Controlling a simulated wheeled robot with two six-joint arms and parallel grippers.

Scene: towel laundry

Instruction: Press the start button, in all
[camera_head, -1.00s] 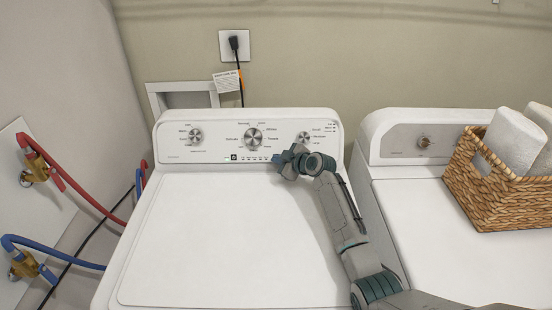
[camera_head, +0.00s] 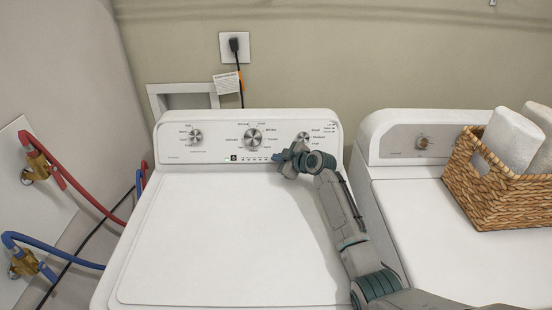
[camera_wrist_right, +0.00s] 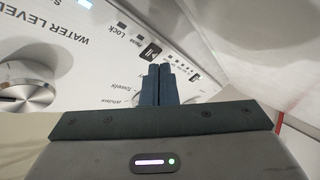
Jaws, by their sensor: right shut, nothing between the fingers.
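The washing machine (camera_head: 160,215) stands in the middle of the head view, with a control panel (camera_head: 175,150) of knobs, labels and small marks along its back. A small black square mark (camera_head: 233,157) sits low on the panel; I cannot read whether it is the start button. My right gripper (camera_head: 277,158) is at the panel's lower edge, right of that mark and below the right knob (camera_head: 303,138). In the right wrist view its closed fingers (camera_wrist_right: 160,85) point at printed panel labels, near a dark square icon (camera_wrist_right: 150,50). Contact cannot be judged. My left gripper is out of view.
A second white machine (camera_head: 450,260) stands at the right, bearing a wicker basket (camera_head: 515,205) with rolled white towels (camera_head: 515,140). Red (camera_head: 90,195) and blue (camera_head: 60,255) hoses run along the left wall. The washer's lid is clear.

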